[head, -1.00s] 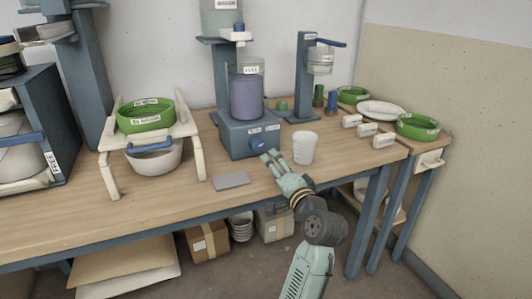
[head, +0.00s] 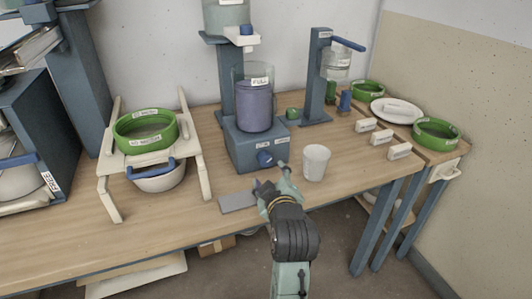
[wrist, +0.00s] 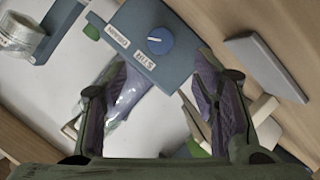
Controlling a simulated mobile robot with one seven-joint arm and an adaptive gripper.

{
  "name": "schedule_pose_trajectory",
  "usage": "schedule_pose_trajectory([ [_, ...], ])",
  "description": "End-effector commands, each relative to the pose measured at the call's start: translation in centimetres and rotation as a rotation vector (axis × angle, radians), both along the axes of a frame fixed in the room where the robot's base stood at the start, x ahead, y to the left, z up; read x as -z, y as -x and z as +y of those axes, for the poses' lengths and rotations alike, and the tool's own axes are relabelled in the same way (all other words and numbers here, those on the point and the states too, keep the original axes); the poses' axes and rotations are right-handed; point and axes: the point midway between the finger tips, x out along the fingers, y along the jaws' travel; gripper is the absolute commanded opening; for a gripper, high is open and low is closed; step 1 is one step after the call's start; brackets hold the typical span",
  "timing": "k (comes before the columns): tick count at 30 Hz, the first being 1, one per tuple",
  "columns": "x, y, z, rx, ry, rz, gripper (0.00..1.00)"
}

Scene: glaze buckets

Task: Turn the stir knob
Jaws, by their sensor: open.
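The stir knob (head: 265,159) is a round blue dial on the front face of the blue-grey stirrer base (head: 240,149). In the wrist view the knob (wrist: 160,40) shows a white pointer mark, and the base carries two labels. A clear vessel with purple contents (head: 254,106) stands on the base. My gripper (head: 270,180) is open and empty, just in front of the base and below the knob in the head view. In the wrist view its two fingers (wrist: 165,95) are spread wide, with the knob beyond them and apart from both.
A white cup (head: 315,162) stands just right of the base. A grey flat slab (head: 238,202) lies at the table's front edge, left of my gripper. A white rack with a green ring (head: 145,132) stands left. Small white labelled blocks (head: 382,137) sit right.

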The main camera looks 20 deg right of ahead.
Motion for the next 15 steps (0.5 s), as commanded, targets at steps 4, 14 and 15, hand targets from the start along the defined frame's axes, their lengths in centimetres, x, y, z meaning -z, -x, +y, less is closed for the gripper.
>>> schedule_pose_trajectory([
  [4,0.5,-1.8,-0.3,-0.002,-0.001,0.003,0.54],
  [14,2.2,-7.6,-1.5,-0.001,-0.002,0.002,0.54],
  [15,2.4,-8.1,-1.6,-0.001,-0.002,0.002,0.54],
])
